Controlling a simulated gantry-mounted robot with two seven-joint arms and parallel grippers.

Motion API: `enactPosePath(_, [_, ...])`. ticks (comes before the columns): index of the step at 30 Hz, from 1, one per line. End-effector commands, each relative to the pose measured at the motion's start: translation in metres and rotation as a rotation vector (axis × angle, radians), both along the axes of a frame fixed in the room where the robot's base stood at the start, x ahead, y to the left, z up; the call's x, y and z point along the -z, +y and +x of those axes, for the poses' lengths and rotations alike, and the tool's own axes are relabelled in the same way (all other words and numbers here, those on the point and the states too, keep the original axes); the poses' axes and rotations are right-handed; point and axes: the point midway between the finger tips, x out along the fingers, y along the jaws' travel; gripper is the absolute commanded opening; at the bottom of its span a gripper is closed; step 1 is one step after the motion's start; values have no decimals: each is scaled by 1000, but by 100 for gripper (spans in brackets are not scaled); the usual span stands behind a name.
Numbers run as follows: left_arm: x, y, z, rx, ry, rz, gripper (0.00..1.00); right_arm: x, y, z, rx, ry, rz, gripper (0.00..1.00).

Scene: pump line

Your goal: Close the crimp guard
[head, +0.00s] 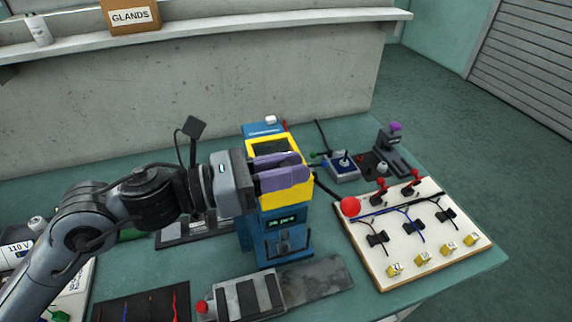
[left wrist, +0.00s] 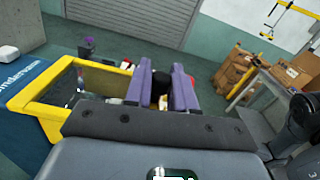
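The yellow crimp guard (head: 294,196), a frame around a dark window, sits on top of the blue crimp machine (head: 285,247). In the left wrist view the guard (left wrist: 33,98) fills the left side, its frame running toward my fingers. My left gripper (head: 281,170) is level with the guard, its purple fingers in front of it. In the left wrist view the fingers (left wrist: 167,88) stand apart, with a black rounded thing (left wrist: 161,82) showing between them. I cannot tell whether they touch the guard. The gripper hides part of the guard. My right gripper is not in view.
A black lever with a red ball (head: 350,207) sticks out right of the machine. A white board (head: 375,260) with switches and yellow tags lies at right. A grey block (head: 247,298) and a dark mat (head: 140,307) lie in front. A shelf (head: 220,32) runs along the wall.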

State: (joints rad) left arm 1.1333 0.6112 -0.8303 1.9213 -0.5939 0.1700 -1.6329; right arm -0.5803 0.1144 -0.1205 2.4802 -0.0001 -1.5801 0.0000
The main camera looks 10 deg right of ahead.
Motion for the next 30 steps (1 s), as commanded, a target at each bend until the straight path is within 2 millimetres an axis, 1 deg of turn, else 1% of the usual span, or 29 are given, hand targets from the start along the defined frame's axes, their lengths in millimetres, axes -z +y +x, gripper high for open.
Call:
enactPosePath(1, [1,0,-1,2,1,2,32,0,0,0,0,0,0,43])
enactPosePath(3, [1,0,0,1,1,2,42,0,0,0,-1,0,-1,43])
enactPosePath(4, [1,0,0,1,1,1,45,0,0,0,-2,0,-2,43])
enactPosePath(12, [0,0,0,0,-1,0,45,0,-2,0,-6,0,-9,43])
enactPosePath(16, [0,7,0,-2,0,-1,45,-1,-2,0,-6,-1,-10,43])
enactPosePath(20, [-1,22,-3,-3,0,0,45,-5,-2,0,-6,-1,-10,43])
enactPosePath(30, [0,78,-13,-4,1,1,45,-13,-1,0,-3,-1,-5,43])
